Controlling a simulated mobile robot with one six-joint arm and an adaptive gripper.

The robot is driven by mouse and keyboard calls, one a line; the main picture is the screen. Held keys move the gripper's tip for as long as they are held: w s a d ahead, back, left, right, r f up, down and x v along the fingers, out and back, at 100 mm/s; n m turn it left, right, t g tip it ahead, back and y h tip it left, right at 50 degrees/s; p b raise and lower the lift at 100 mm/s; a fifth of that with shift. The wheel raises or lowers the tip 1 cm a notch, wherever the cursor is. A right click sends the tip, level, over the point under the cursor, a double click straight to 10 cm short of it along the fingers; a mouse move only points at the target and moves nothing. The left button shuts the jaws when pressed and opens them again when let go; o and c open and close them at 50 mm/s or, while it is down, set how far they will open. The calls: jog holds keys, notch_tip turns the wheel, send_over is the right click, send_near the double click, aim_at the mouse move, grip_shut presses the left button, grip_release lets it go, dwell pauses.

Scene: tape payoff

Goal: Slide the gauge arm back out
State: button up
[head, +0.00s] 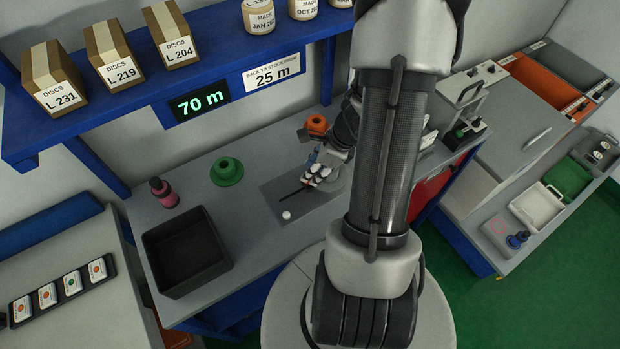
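My gripper (315,181) is low over a dark grey plate (270,191) on the grey workbench, partly hidden behind my own arm. A thin dark bar (294,193), perhaps the gauge arm, lies over the plate and runs up to the gripper's fingertips. I cannot tell whether the fingers touch it or hold it. A small white knob (287,215) sits near the plate's front edge, just below the bar. A bit of blue (312,157) shows beside the gripper. The gripper's opening is too small and covered to make out.
A green flanged spool (227,171), a pink bottle (163,192) and an empty black bin (187,255) stand left on the bench. An orange spool (317,124) is behind the gripper. A blue shelf (150,100) with boxes overhangs the back. A display (200,104) reads 70 m.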

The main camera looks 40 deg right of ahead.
jog(key=shift+b+x, duration=0.5)
jog(key=shift+x, duration=1.05)
grip_shut()
